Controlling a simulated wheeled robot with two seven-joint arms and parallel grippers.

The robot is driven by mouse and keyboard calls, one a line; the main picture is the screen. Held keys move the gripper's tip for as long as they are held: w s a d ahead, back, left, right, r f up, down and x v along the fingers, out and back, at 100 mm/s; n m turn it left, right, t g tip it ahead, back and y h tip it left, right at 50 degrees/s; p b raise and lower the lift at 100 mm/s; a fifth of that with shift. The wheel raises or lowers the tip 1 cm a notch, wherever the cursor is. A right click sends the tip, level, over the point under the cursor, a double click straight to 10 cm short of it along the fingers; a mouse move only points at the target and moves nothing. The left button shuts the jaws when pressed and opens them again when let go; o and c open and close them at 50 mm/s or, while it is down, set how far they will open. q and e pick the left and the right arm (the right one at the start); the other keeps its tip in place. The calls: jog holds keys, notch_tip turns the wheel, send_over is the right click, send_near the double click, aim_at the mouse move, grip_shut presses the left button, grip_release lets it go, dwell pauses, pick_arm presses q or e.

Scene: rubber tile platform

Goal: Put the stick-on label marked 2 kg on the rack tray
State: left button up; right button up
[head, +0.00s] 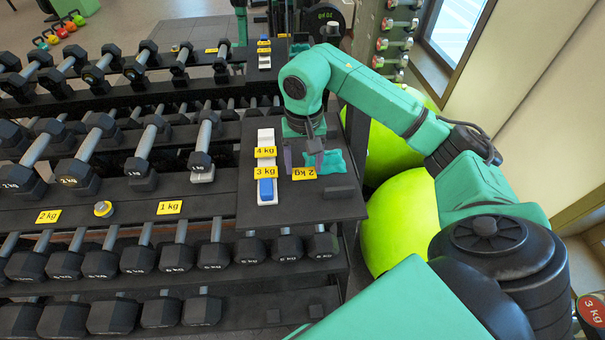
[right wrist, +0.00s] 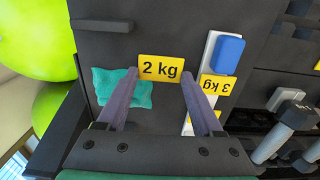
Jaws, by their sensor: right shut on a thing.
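My right gripper (head: 304,167) is shut on a yellow label marked 2 kg (head: 304,174), over the dark side board. In the right wrist view the label (right wrist: 161,69) sits between the two fingertips (right wrist: 160,77); I cannot tell whether it touches the board. The rack tray (head: 110,210) is the dark shelf at the left. Its front edge carries another 2 kg label (head: 48,216) at left and a 1 kg label (head: 169,208) at right. My left gripper is out of view.
On the board (head: 300,208), a white strip (head: 267,137) carries 4 kg (head: 265,152) and 3 kg (head: 265,172) labels and a blue block (head: 266,190). A teal cloth (head: 333,160) lies right. Dumbbells fill the rack.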

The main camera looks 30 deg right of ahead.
aim_at(305, 172)
jog(key=f, duration=0.3)
jog(key=shift+s+f+p, duration=0.3)
jog(key=shift+f+p, duration=0.1)
jog(key=shift+w+f, duration=0.1)
jog(key=shift+f+b, duration=0.25)
jog(key=shift+b, duration=0.1)
jog(key=o, duration=1.3)
jog(key=shift+r, duration=0.1)
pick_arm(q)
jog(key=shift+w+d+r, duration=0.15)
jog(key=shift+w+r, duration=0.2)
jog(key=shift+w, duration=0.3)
